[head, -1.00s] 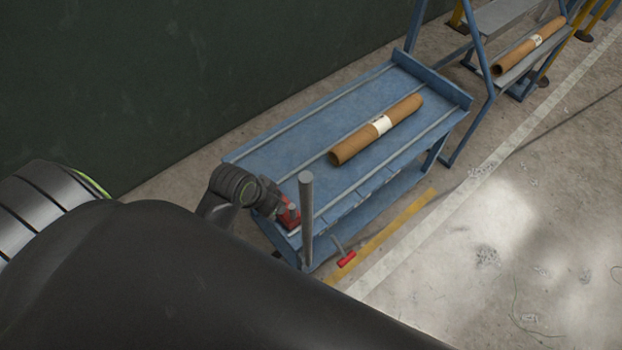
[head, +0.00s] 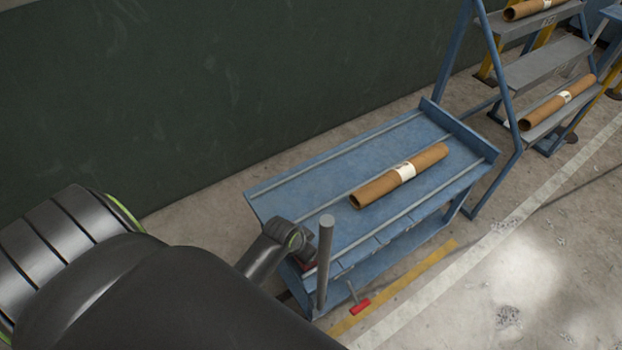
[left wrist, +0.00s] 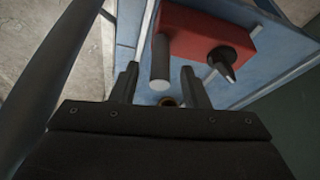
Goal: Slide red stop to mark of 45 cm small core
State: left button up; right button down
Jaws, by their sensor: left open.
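The blue bench (head: 300,190) has rails along its top. A brown cardboard core (head: 375,191) with a white label lies on it. A red block, which looks like the red stop (head: 309,267), sits at the bench's near end, mostly hidden behind my left gripper and a grey post (head: 325,262). In the left wrist view the red stop (left wrist: 190,30) has a grey cylinder (left wrist: 160,62) and a dark pointed knob (left wrist: 222,58) beside or on it. My left gripper (left wrist: 158,82) is open, its fingers apart and pointing toward the block. I cannot read any length mark. My right gripper is out of view.
A small red handle (head: 360,306) shows low beside the bench's near end. A stepped rack (head: 545,65) with more cores (head: 562,100) stands at the back right. A dark green wall (head: 200,90) is behind the bench. The floor at right is clear.

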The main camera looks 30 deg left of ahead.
pick_arm(q)
jog(key=shift+x, duration=2.15)
jog(key=shift+s, duration=0.1)
grip_shut()
